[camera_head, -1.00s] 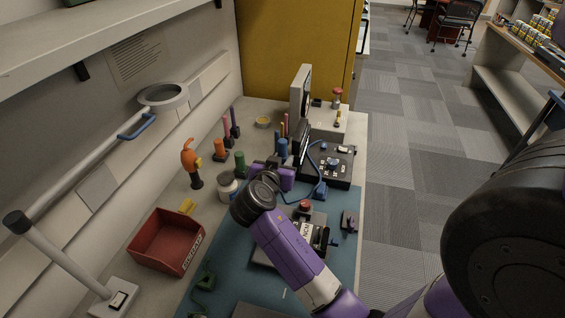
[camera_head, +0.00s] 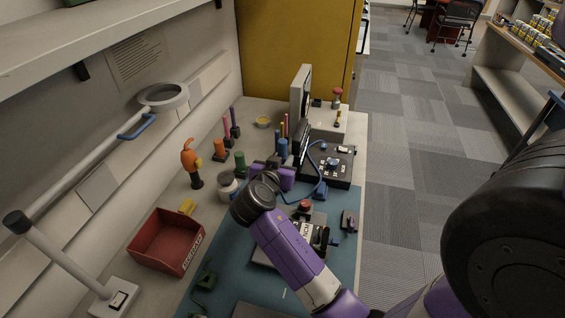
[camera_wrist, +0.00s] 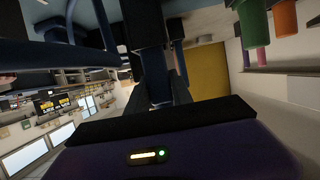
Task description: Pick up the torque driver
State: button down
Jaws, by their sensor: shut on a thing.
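My gripper (camera_head: 276,168) is low over the bench, beside the blue-handled torque driver (camera_head: 282,148), and mostly hidden behind my own wrist. In the wrist view my gripper (camera_wrist: 160,85) is shut on a dark blue shape (camera_wrist: 145,28) between its fingers, which seems to be this driver's handle. That view is dark, so the exact grip and the driver's tip cannot be made out. The driver looks upright, and I cannot tell whether it is clear of the bench.
Green (camera_head: 239,162) and orange (camera_head: 220,148) handles stand upright to the left, near a white jar (camera_head: 227,187). A black device (camera_head: 338,165) is close on the right. A red bin (camera_head: 166,243) and a magnifier lamp (camera_head: 162,96) are further left.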

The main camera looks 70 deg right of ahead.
dwell(0.3)
notch_tip(320, 180, up, 20)
dwell(0.6)
dwell(0.5)
